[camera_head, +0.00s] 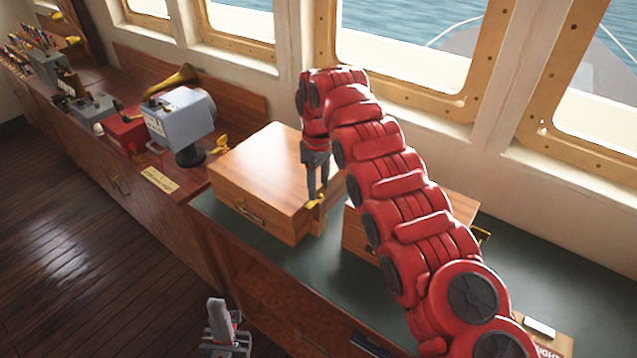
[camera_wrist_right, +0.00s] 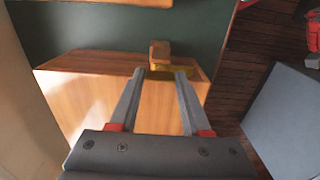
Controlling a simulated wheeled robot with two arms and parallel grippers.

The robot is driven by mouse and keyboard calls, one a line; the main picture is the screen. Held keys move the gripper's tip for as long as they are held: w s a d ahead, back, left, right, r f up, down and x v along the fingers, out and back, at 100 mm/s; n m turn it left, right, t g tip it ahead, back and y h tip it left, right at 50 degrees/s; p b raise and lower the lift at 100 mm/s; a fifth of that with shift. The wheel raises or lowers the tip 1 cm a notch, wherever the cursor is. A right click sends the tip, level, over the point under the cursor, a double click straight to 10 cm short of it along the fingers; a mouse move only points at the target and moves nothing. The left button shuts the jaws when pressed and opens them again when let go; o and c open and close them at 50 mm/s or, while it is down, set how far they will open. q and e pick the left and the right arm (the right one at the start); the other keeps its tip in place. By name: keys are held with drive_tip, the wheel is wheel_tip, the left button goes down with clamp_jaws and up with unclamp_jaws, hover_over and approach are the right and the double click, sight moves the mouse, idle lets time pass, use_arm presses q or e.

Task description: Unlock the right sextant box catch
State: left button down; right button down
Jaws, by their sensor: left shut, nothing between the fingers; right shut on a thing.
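A light wooden box (camera_head: 262,167) with a front handle (camera_head: 238,212) stands closed on the green counter. A brass catch (camera_head: 314,203) is on its right side. In the right wrist view the brass catch (camera_wrist_right: 178,71) shows at the box edge (camera_wrist_right: 90,95), beside a small wooden block. My right gripper (camera_head: 317,194) reaches down from above and is shut on this catch; in the right wrist view its fingertips (camera_wrist_right: 161,74) are on either side of it. The exact contact is partly hidden. My left gripper (camera_head: 226,328) is shut and empty, low in front of the counter.
A second wooden box (camera_head: 356,238) stands to the right, mostly hidden behind my right arm, with a yellow catch (camera_head: 483,235) on its far side. A grey-blue instrument (camera_head: 180,118) with a brass horn stands left. Windows line the back wall.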

sight(319, 187)
drive_tip(key=shift+r, duration=0.1)
idle(0.4)
drive_tip(key=shift+c, duration=1.8)
unclamp_jaws()
drive_tip(key=shift+r, duration=0.6)
wheel_tip(319, 187, up, 16)
drive_tip(key=p, duration=1.4)
drive_tip(key=shift+p, duration=0.3)
